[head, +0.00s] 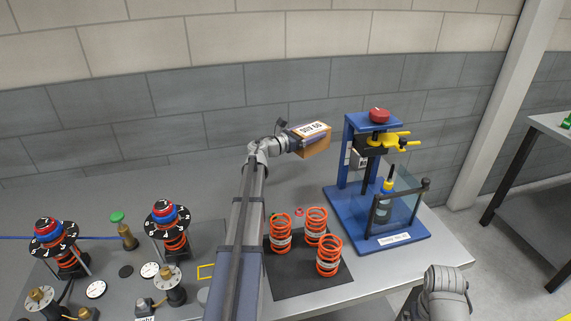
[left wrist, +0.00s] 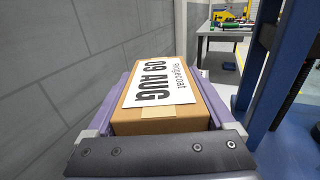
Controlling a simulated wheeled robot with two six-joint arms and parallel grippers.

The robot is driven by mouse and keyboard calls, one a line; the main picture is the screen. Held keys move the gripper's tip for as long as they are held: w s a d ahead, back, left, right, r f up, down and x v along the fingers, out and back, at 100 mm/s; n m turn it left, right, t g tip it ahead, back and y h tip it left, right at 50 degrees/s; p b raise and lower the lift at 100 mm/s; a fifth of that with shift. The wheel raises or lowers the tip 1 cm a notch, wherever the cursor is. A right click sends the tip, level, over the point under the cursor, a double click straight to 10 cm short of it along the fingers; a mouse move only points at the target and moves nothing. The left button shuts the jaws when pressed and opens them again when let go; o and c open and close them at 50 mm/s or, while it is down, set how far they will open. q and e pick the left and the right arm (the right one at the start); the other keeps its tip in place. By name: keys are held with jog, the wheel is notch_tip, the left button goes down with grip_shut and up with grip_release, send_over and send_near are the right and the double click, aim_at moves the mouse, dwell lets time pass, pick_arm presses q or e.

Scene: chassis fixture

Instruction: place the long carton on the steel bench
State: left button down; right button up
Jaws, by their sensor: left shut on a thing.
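The long carton (head: 314,145) is a brown box with a white label, held up above the back of the near bench, close to the block wall. In the left wrist view the carton (left wrist: 198,112) lies between both fingers, its label reading "09 AUG". My left gripper (head: 296,136) is shut on it. A grey-topped bench (head: 549,124) stands at the far right; it also shows in the left wrist view (left wrist: 226,36). I cannot tell for sure which bench is the steel bench. My right arm shows at the lower right, but its gripper's fingers are not in view.
A blue press stand (head: 345,190) with a red knob and clear guard stands right of the carton. Several orange springs (head: 328,256) stand on a dark mat (head: 290,283). Dial fixtures (head: 168,228) fill the left. Floor lies between the benches.

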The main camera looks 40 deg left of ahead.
pick_arm(q)
jog(key=shift+f+b, duration=4.55)
jog(key=shift+f, duration=0.3)
jog(key=shift+f, duration=0.2)
grip_release()
jog(key=shift+r, duration=0.1)
jog(key=shift+r, duration=0.25)
jog(key=v, duration=0.7)
jog(key=shift+s+f, duration=0.1)
jog(key=shift+s, duration=0.15)
